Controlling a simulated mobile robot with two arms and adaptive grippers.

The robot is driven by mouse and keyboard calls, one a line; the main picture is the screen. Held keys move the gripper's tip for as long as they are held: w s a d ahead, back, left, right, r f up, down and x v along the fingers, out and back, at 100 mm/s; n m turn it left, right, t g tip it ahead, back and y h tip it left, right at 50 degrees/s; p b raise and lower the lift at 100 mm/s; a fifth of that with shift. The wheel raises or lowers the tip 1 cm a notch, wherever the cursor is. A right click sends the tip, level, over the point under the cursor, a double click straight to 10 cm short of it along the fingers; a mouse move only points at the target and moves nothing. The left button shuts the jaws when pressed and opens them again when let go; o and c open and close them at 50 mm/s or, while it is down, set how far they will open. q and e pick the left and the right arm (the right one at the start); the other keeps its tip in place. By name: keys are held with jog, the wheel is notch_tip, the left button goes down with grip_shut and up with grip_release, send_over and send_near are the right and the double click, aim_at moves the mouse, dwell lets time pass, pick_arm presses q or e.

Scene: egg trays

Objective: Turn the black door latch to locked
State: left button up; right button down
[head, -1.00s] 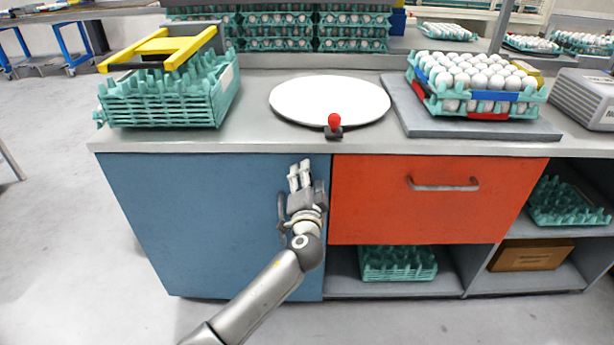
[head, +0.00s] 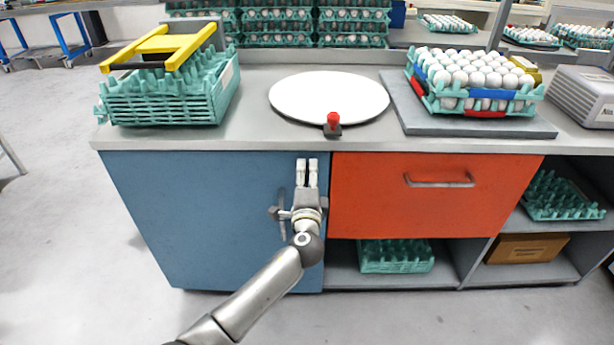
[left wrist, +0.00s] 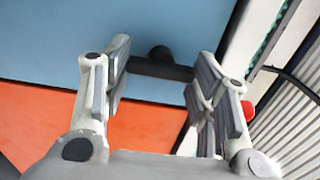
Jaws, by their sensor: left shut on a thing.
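The black door latch (left wrist: 162,70) shows in the left wrist view as a dark bar with a round knob on the blue door (left wrist: 190,25). My left gripper (left wrist: 160,80) has one finger at each end of the bar and is shut on it. In the head view my left gripper (head: 306,168) is in front of the right edge of the blue door (head: 190,215), and the latch is largely hidden by it there. My right gripper is in neither view.
An orange drawer (head: 425,215) with a grey handle is right of the blue door. The counter (head: 250,135) above holds a white round plate (head: 325,95), a red-knobbed part (head: 333,121), green trays (head: 165,105) and an egg tray (head: 470,85). The floor (head: 60,230) at left is clear.

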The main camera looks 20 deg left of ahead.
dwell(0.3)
pick_arm(q)
jog(key=o, duration=1)
jog(key=shift+d, duration=0.1)
jog(key=shift+s, duration=0.1)
jog(key=v, duration=1.1)
jog(key=shift+s, duration=0.4)
jog(key=shift+d, duration=0.1)
